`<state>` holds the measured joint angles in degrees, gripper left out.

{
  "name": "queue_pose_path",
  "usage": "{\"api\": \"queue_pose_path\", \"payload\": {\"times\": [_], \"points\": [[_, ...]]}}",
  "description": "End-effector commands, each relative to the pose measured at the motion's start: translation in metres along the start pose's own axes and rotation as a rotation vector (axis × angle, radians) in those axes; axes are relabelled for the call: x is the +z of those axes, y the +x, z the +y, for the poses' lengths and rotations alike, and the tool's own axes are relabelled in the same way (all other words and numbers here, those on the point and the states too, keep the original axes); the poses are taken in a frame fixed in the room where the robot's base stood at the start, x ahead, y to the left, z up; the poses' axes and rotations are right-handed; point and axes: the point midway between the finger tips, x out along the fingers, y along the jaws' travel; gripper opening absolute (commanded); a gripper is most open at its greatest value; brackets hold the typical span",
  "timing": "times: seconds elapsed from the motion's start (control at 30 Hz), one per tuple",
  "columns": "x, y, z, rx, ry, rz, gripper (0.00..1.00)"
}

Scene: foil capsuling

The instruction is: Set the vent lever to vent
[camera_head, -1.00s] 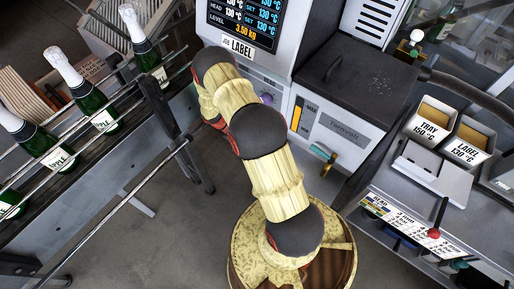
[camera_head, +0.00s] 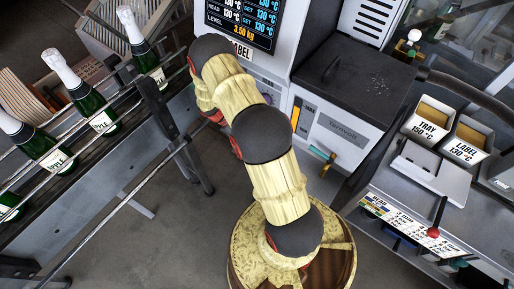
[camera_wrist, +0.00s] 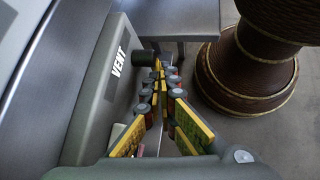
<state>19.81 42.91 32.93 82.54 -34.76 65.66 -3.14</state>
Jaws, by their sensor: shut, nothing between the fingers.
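In the wrist view a grey panel carries a white VENT label (camera_wrist: 118,61). A dark cylindrical knob (camera_wrist: 143,58) sticks out beside the label; it appears to be the end of the vent lever, and the rest of the lever is not clear. My gripper (camera_wrist: 158,68) is shut and empty, its yellow-edged fingers together. The fingertips are close to the knob's right side; I cannot tell whether they touch it. In the head view my arm hides the gripper and the VENT panel.
The labelling machine (camera_head: 345,135) stands behind my arm. A bottle conveyor (camera_head: 95,150) with several green bottles (camera_head: 105,112) runs at left. A bench (camera_head: 400,185) with the TRAY and LABEL bins is at right. Grey floor shows between conveyor and machine.

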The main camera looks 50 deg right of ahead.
Motion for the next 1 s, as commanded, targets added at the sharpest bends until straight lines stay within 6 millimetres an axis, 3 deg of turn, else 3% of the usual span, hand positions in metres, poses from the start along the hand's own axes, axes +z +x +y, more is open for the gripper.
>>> {"api": "queue_pose_path", "payload": {"times": [0.3,1.0], "points": [[0.028,-0.025,0.007,0.000,0.000,0.000,0.00],[0.028,-0.027,0.007,0.000,0.004,0.005,0.00]]}}
